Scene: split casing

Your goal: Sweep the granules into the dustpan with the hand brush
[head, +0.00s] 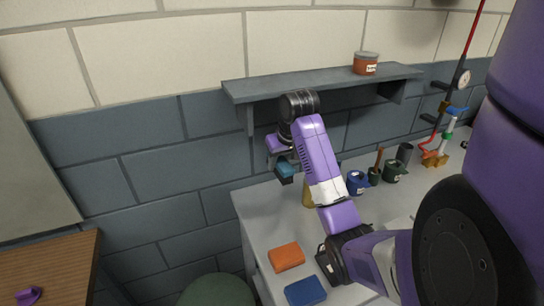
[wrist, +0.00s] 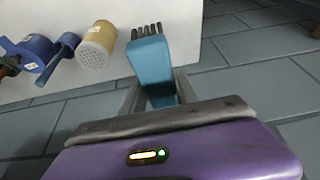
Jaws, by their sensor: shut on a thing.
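My gripper (head: 283,160) is above the back left part of the grey bench, below the wall shelf. It is shut on a blue hand brush (head: 286,170). In the wrist view the brush (wrist: 149,57) sits between the two fingers of my gripper (wrist: 157,88), with its dark bristles pointing away from the gripper. The brush looks clear of the bench in the head view. I cannot make out any granules or a dustpan for sure in either view; my arm hides part of the bench.
A tan pot with a perforated top (wrist: 97,45) stands close to the brush. A blue mug (head: 357,183) and green pots (head: 393,171) stand further right. An orange block (head: 286,257) and a blue block (head: 305,291) lie near the front. The shelf (head: 310,84) overhangs the bench.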

